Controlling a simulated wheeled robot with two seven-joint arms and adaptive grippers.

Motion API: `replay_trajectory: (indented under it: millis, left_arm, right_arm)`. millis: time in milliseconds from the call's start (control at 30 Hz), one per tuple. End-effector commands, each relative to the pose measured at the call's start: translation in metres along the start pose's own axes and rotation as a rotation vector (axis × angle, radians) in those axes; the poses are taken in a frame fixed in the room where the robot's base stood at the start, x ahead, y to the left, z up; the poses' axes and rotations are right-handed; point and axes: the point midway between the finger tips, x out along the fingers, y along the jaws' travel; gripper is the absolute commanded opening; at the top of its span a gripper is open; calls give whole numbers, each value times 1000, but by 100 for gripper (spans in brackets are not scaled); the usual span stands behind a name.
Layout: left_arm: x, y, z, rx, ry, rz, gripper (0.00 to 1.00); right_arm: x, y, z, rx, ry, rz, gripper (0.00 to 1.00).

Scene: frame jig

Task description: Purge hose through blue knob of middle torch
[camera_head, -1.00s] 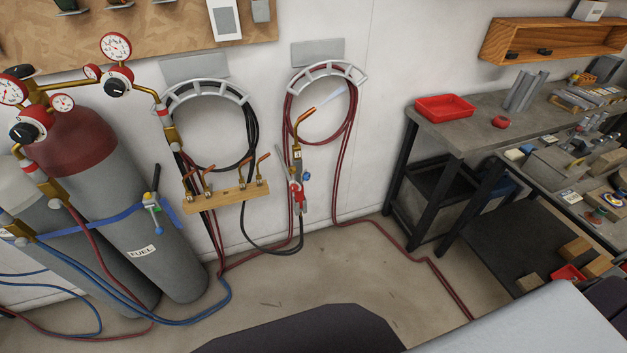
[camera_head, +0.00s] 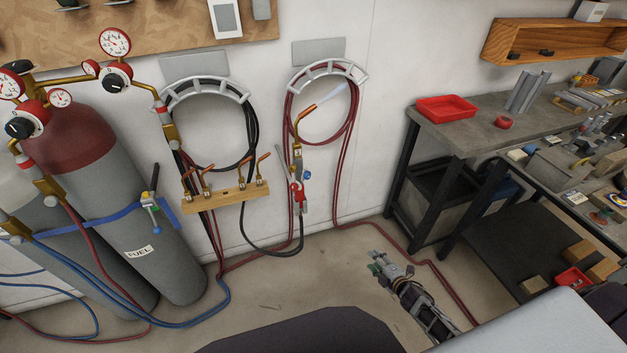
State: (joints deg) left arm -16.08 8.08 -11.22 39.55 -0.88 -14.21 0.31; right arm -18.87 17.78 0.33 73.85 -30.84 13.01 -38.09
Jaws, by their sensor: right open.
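A torch (camera_head: 298,163) hangs on the wall under the right hose hanger, with a copper tip, a pale flame-like plume (camera_head: 330,95) at its end, a red knob (camera_head: 297,193) and a blue knob (camera_head: 307,175). Dark red hose (camera_head: 345,150) is coiled on the hanger above it. Several more copper tips stand on a wooden rack (camera_head: 228,203) to its left. My right gripper (camera_head: 376,262) is open and empty over the floor, right of and below the torch, well apart from it. My left gripper is not in view.
Gas cylinders (camera_head: 135,215) with gauges (camera_head: 115,42) stand at the left, strapped in blue. Blue hoses (camera_head: 110,279) and red hoses (camera_head: 460,303) run on the floor. A workbench (camera_head: 478,130) with a red tray (camera_head: 446,108) stands at the right.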

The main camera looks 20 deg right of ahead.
Motion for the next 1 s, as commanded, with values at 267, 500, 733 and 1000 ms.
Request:
replay_trajectory:
  millis: [267,500,733,1000]
  left_arm:
    - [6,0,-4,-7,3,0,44]
    - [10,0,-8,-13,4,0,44]
    - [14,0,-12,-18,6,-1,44]
    - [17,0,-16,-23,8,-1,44]
  right_arm:
    - [-2,127,-20,-453,118,246,45]
    - [-26,219,-53,-857,183,452,45]
    - [-61,288,-93,-1258,220,648,45]
    - [-101,334,-134,-1639,234,826,45]
